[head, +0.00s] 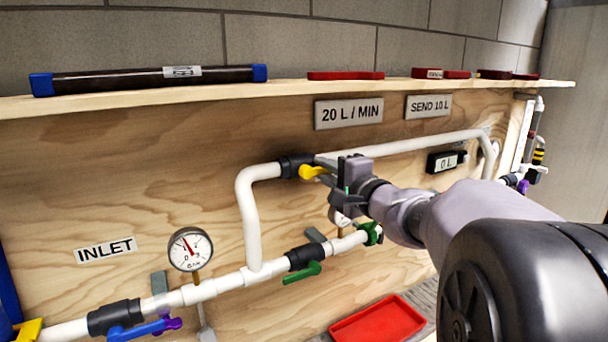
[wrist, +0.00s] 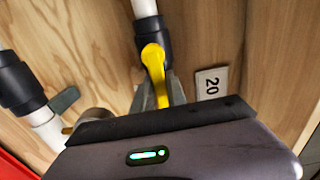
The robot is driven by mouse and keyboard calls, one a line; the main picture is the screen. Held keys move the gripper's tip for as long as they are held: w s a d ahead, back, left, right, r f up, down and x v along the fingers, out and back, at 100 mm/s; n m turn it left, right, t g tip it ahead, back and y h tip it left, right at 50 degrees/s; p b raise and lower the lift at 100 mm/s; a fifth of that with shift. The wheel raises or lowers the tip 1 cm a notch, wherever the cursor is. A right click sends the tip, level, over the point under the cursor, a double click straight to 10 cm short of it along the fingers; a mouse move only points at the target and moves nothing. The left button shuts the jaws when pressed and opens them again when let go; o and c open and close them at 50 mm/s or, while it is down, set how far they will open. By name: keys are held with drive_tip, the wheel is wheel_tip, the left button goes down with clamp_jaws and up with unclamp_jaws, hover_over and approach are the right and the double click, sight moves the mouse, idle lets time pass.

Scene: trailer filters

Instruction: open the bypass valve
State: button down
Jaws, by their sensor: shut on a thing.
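The bypass valve has a black body (head: 291,166) on the upper white pipe loop and a yellow handle (head: 312,171). The handle also shows in the wrist view (wrist: 154,65), pointing from the valve body (wrist: 150,38) down between my fingers, roughly in line with the pipe. My gripper (head: 330,176) is shut on the yellow handle; in the wrist view its grey fingers (wrist: 158,95) lie on either side of it. The handle's far end is partly hidden by my gripper.
Below, the main pipe has a green-handled valve (head: 303,273), a blue-handled valve (head: 140,327) and a pressure gauge (head: 190,248). A flow sign (head: 349,112) and a counter reading 0 L (head: 446,161) are on the panel. A shelf (head: 240,93) runs above; a red tray (head: 378,323) lies below.

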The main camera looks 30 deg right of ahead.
drive_tip(key=shift+r, duration=0.1)
drive_tip(key=c, duration=1.3)
unclamp_jaws()
drive_tip(key=shift+c, duration=0.2)
drive_tip(key=s+p, duration=0.1)
drive_tip(key=s, duration=1.6)
drive_tip(key=shift+s+d+p, duration=0.2)
drive_tip(key=shift+d+p, duration=0.05)
drive_tip(key=shift+p, duration=0.15)
